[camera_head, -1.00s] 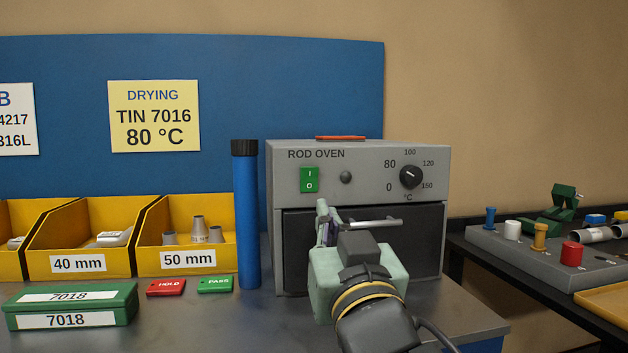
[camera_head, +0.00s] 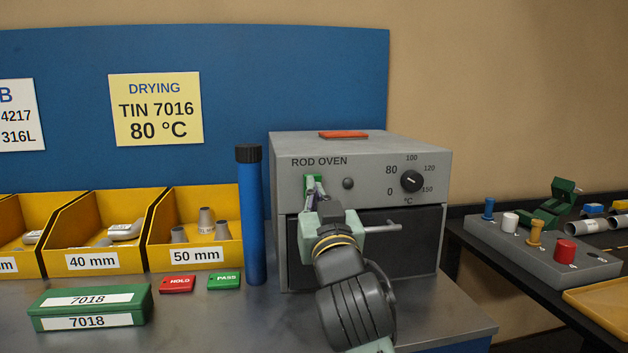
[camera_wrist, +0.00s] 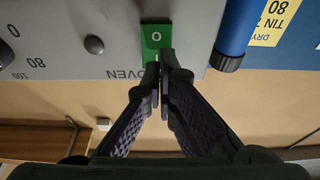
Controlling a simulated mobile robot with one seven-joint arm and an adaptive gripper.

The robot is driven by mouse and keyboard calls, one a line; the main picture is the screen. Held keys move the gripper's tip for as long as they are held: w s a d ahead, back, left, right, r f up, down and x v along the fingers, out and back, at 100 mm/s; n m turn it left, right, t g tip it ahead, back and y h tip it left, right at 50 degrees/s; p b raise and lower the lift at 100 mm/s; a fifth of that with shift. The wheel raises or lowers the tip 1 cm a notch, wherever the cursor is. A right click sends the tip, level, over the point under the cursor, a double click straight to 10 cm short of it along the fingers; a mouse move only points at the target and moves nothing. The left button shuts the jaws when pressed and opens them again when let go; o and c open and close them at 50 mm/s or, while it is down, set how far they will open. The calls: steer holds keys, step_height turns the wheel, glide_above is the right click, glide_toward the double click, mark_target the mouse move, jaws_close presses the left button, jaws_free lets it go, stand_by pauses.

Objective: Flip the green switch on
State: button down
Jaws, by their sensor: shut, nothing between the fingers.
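The green switch (camera_head: 308,181) is on the oven's front panel, under the words ROD OVEN, and is partly hidden behind my gripper (camera_head: 316,191). In the wrist view, where the oven lettering is upside down, the switch (camera_wrist: 156,36) shows its O end. My gripper (camera_wrist: 160,75) is shut and empty there, its fingertips over the end marked I. I cannot tell whether the fingertips touch the switch. The rod oven (camera_head: 425,160) is a grey box with a dark door.
A dark round lamp (camera_head: 348,183) and a black dial (camera_head: 411,181) are right of the switch. The door handle (camera_head: 383,228) sticks out below. A blue tube (camera_head: 251,220) stands just left of the oven. A red object (camera_head: 343,134) lies on top.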

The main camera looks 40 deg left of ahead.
steer(key=shift+x, duration=0.8)
